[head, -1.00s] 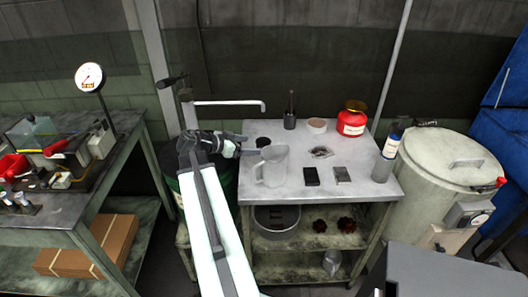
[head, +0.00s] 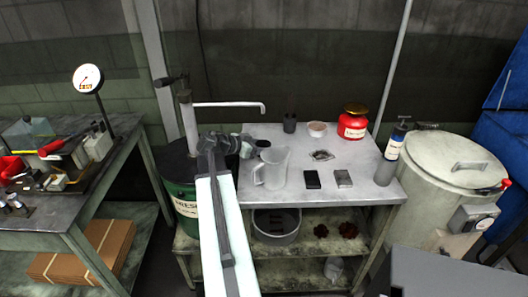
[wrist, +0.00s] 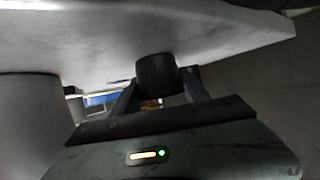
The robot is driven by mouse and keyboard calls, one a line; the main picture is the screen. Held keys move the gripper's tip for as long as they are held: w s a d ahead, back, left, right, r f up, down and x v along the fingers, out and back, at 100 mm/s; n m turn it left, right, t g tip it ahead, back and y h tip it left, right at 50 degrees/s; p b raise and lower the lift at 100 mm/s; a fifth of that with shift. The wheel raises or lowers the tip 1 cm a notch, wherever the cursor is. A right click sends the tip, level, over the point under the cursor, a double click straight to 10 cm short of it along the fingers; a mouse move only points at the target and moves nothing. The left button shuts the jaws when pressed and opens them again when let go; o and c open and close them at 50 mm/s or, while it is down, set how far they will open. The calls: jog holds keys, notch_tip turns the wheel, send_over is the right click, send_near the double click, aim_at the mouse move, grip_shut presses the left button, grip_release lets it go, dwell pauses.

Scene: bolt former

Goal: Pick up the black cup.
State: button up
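The black cup (head: 263,144) is small and stands upright near the left edge of the grey table, behind the clear jug. My gripper (head: 250,146) is at its left side, low over the tabletop. In the wrist view, which appears upside down, the black cup (wrist: 155,74) shows between the two spread fingers of my gripper (wrist: 158,88). The fingers look apart, with gaps beside the cup. I cannot tell whether either finger touches it.
The clear jug (head: 271,168) stands close in front of the cup. A dark holder (head: 289,123), a shallow bowl (head: 317,129) and a red can (head: 352,122) are at the back. A tap pipe (head: 230,105) crosses above my gripper. A green drum (head: 183,195) stands left.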

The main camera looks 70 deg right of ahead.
jog(key=c, duration=0.7)
jog(key=shift+r, duration=0.1)
jog(key=shift+r+p, duration=0.3)
jog(key=shift+p, duration=0.15)
notch_tip(320, 180, up, 3)
jog(key=p, duration=0.3)
jog(key=shift+r, duration=0.1)
jog(key=w+a, duration=0.3)
jog(key=a, duration=0.1)
jog(key=w+a, duration=0.3)
jog(key=a, duration=0.2)
jog(key=w+a, duration=0.4)
jog(key=a, duration=0.1)
jog(key=shift+a+f, duration=0.15)
jog(key=shift+f, duration=0.1)
jog(key=shift+w+a, duration=0.15)
jog(key=shift+a, duration=0.1)
jog(key=shift+r, duration=0.1)
